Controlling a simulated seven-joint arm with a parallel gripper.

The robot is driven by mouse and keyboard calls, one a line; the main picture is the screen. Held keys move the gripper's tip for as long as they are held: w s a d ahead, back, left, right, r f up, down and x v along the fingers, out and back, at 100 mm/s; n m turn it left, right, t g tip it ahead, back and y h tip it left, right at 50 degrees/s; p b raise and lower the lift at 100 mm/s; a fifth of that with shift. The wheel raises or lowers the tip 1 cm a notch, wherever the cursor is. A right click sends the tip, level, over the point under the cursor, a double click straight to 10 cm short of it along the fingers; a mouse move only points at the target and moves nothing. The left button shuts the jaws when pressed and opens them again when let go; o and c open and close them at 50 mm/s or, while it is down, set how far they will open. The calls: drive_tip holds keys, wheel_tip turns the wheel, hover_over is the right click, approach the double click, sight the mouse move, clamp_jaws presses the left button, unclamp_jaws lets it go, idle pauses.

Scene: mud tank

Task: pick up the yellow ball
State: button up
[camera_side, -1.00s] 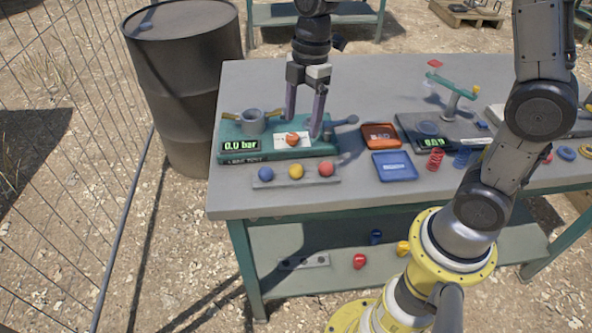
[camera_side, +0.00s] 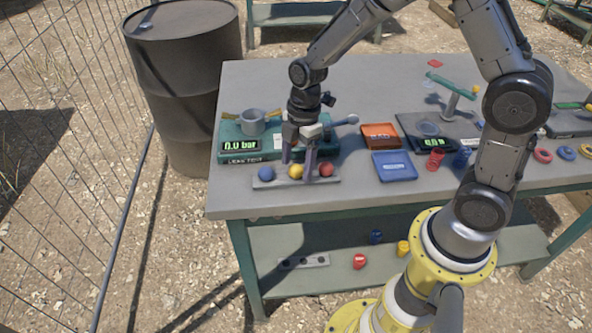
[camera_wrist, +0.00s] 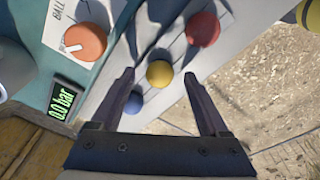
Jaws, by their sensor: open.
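The yellow ball (camera_side: 295,172) sits in the middle of a grey strip (camera_side: 331,181) at the table's front left edge, between a blue ball (camera_side: 265,173) and a red ball (camera_side: 326,170). My gripper (camera_side: 297,172) is open and pointing down over the yellow ball, one finger on each side in the side view. In the wrist view the yellow ball (camera_wrist: 160,73) lies between the fingertips and slightly ahead of them. The blue ball (camera_wrist: 133,102) shows between the fingers, and the red ball (camera_wrist: 203,29) lies beyond them. I cannot tell whether the fingers touch the yellow ball.
Behind the strip stands the green leak-test unit (camera_side: 228,155) with a grey cup (camera_side: 252,122) and an orange knob (camera_wrist: 86,41). An orange tray (camera_side: 381,130) and a blue tray (camera_side: 395,166) lie to the right. A dark barrel (camera_side: 185,80) stands left of the table.

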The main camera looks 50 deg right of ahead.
drive_tip(key=shift+f, duration=0.4)
drive_tip(key=shift+c, duration=0.2)
clamp_jaws()
drive_tip(key=shift+r, duration=0.15)
